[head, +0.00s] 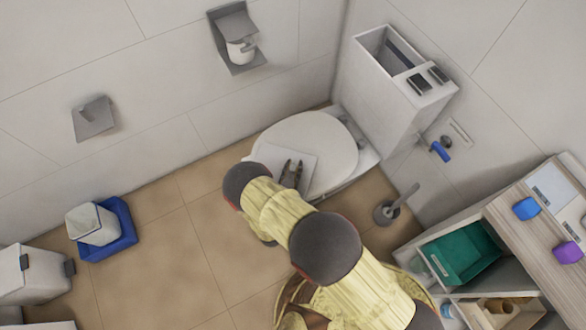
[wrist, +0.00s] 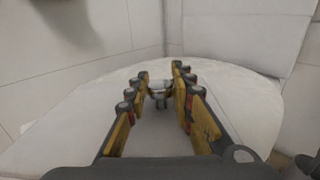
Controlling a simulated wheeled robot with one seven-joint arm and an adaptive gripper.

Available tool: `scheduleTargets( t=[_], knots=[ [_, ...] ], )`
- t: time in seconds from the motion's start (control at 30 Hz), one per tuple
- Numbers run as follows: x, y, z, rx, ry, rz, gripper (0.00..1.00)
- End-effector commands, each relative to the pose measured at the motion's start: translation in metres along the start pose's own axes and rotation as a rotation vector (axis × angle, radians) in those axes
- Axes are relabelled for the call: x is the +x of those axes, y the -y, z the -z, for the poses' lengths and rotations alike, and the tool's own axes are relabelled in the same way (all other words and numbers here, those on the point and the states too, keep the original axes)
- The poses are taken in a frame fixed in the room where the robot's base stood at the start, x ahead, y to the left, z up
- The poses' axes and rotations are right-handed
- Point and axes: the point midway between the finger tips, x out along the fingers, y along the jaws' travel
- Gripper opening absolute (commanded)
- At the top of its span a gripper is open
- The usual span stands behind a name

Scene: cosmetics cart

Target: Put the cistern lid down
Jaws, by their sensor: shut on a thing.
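The cistern lid (head: 308,162) is a pale, flat, roughly square plate over the closed white toilet seat lid (head: 335,145) in the head view. My gripper (head: 291,168) is over the plate, its two dark fingers pointing toward the toilet. In the wrist view my gripper (wrist: 158,88) has its yellow-and-black fingers on either side of a small grey knob-like part (wrist: 159,97), with the pale lid surface (wrist: 155,130) below. My gripper is shut on the lid by this part. I cannot tell whether the lid touches the seat lid. My wrist hides part of the plate.
A toilet brush (head: 393,207) stands right of the toilet. A cart (head: 510,240) with bins is at right.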

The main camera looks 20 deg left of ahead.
Motion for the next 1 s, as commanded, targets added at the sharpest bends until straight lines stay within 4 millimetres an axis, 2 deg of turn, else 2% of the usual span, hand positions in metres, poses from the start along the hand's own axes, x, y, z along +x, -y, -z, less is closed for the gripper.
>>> scheduleTargets(
  t=[0.2,0.23,0.53,1.0],
  knots=[
    [0.0007,-0.0019,0.0005,0.004,0.004,-0.001,0.0],
    [0.0001,-0.0007,0.0021,0.0,0.0,-0.001,0.24],
    [0.0002,-0.0009,0.0018,0.001,0.001,-0.001,0.41],
    [-0.003,-0.0023,0.0017,0.002,0.001,0.003,0.42]
  ],
)
